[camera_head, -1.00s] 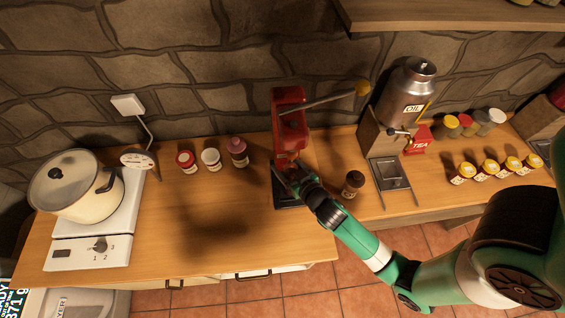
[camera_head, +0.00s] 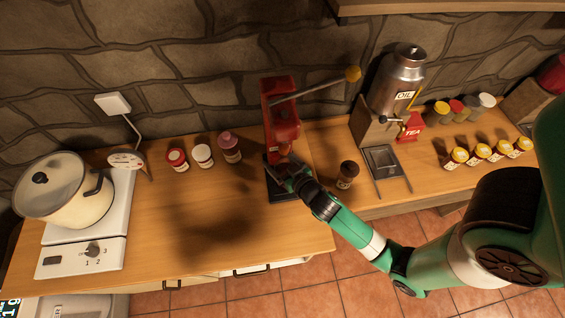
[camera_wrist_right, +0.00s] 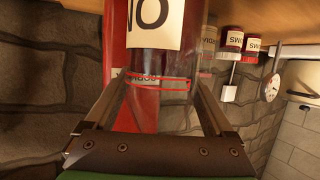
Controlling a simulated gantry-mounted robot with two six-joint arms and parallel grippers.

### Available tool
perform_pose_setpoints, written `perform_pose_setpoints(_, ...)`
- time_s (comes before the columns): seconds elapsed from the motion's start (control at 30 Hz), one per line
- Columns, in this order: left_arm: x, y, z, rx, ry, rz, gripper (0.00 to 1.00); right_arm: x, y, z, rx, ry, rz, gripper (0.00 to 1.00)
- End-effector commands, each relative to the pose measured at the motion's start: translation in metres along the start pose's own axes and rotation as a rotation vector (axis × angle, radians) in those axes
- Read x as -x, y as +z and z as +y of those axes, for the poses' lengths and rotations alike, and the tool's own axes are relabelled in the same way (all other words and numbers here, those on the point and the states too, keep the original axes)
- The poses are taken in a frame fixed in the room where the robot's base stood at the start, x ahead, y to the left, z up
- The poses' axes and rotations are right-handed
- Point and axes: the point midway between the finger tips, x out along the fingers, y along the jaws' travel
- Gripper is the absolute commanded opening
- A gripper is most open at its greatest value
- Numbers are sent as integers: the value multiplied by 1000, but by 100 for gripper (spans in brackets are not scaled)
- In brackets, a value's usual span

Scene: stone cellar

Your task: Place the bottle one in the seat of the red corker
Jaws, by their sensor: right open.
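The red corker (camera_head: 280,130) stands at the back of the worktop, its lever (camera_head: 315,88) pointing up to the right. Its dark base (camera_head: 284,190) shows partly behind my gripper. My right gripper (camera_head: 274,167) is low in front of the corker, over the base. In the right wrist view, which is upside down, a glass bottle (camera_wrist_right: 150,62) with dark red contents and a label partly reading "NO" stands between the fingers of my open right gripper (camera_wrist_right: 160,88). The red corker is close behind it. In the head view my gripper hides the bottle, so its exact seating cannot be told.
A dark-capped jar (camera_head: 346,175) stands just right of the corker, near my right arm. Left of it are several small jars, including a purple-capped one (camera_head: 230,148). A pot (camera_head: 66,190) on a white hob (camera_head: 85,258) is at far left. The front-left worktop is clear.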

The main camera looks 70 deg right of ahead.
Motion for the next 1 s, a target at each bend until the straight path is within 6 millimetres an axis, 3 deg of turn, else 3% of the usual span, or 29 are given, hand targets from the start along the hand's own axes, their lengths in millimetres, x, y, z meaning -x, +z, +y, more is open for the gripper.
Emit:
perform_pose_setpoints(0.17, -2, -2, 0, 0, 0, 0, 0, 23, -1, -1, 2, -3, -1, 88)
perform_pose_setpoints(0.4, 3, 2, 0, 0, 0, 0, 0, 82, 2, -2, 5, -6, -2, 88)
perform_pose_setpoints(0.6, 6, 6, 0, 0, 0, 0, 0, 114, 1, -1, 4, -4, -2, 88)
perform_pose_setpoints(1.0, 6, 6, 0, 0, 0, 0, 0, 121, -2, 0, 0, 1, 1, 88)
